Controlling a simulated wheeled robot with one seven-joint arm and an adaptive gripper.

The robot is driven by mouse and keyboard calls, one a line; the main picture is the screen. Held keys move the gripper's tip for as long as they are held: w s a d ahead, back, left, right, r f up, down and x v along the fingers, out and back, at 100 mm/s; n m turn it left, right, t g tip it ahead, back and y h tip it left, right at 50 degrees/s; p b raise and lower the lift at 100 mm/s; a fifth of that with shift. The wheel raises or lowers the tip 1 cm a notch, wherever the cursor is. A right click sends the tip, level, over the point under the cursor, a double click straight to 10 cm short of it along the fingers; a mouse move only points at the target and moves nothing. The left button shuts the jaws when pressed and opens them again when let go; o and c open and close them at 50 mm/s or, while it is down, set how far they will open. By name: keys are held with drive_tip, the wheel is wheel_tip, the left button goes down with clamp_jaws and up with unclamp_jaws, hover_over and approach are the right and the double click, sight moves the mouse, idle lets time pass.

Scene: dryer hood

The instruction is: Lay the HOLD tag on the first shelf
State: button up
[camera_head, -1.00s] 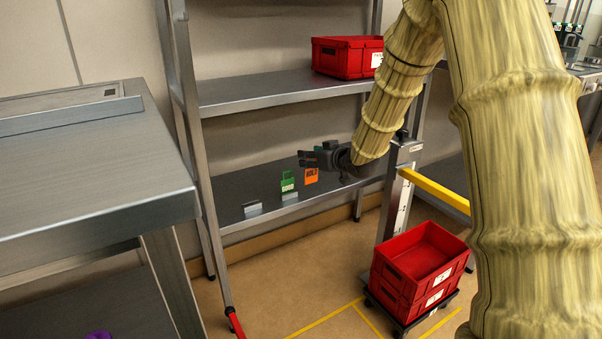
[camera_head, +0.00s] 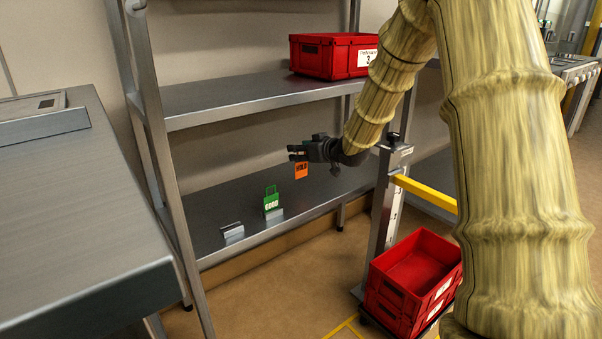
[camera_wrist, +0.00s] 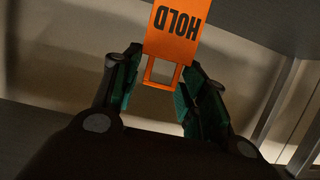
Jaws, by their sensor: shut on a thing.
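The orange HOLD tag (camera_head: 301,170) hangs from my gripper (camera_head: 297,152) between the two metal shelves, above the lower shelf (camera_head: 320,191). In the wrist view the tag (camera_wrist: 176,32) reads upside down, and its open loop handle sits between the fingers of my gripper (camera_wrist: 162,78). The gripper is shut on this handle. A green GOOD tag (camera_head: 271,201) stands upright in a small holder on the lower shelf, left of my gripper. A second small holder (camera_head: 232,231) at the shelf's front left shows no tag.
A red crate (camera_head: 330,57) stands on the upper shelf (camera_head: 220,100). Stacked red crates (camera_head: 392,303) sit on the floor near a post with a yellow bar (camera_head: 425,194). A steel table (camera_head: 70,220) is at left. The lower shelf has bare room beside the GOOD tag.

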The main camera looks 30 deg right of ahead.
sight(302, 166)
wheel_tip(302, 166, down, 5)
drive_tip(key=b, duration=0.2)
drive_tip(key=shift+f+b, duration=0.1)
drive_tip(key=shift+b, duration=0.3)
drive_tip(key=shift+s, duration=0.1)
drive_tip(key=o, duration=0.8)
